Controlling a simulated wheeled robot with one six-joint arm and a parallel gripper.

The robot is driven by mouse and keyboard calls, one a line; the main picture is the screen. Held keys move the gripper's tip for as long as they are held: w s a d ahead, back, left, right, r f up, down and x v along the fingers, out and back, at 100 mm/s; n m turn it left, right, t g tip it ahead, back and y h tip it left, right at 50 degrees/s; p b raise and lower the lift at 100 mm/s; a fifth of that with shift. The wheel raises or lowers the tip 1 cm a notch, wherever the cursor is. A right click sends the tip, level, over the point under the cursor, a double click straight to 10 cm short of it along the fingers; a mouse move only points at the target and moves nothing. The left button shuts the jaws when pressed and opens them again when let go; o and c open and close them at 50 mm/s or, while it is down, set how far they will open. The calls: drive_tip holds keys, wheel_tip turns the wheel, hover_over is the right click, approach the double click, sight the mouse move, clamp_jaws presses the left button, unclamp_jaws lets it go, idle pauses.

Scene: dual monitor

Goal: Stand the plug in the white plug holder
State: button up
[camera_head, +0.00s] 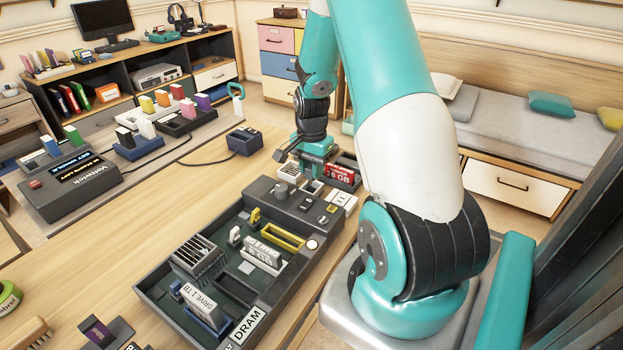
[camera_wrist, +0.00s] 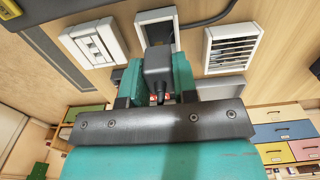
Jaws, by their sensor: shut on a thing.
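My gripper (camera_wrist: 156,80) is shut on a dark grey plug (camera_wrist: 157,70), which sits between the teal fingers in the wrist view. The white plug holder (camera_wrist: 142,17) is a white square frame with a dark opening, just beyond the fingertips. The plug overlaps its near edge in that view; I cannot tell how far apart they are. In the head view my gripper (camera_head: 306,166) is low over the table's far right part, and the white holder (camera_head: 313,188) is just below it. The plug is mostly hidden there.
A white slatted block (camera_wrist: 232,47) and a white switch block (camera_wrist: 94,43) flank the holder closely. A dark tray with boards (camera_head: 150,291) lies in front in the head view. A dark box with a cable (camera_head: 245,141) stands left of my gripper. Bare wood lies left of the tray.

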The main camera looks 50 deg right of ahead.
drive_tip(key=shift+f, duration=1.65)
drive_tip(key=shift+f, duration=0.1)
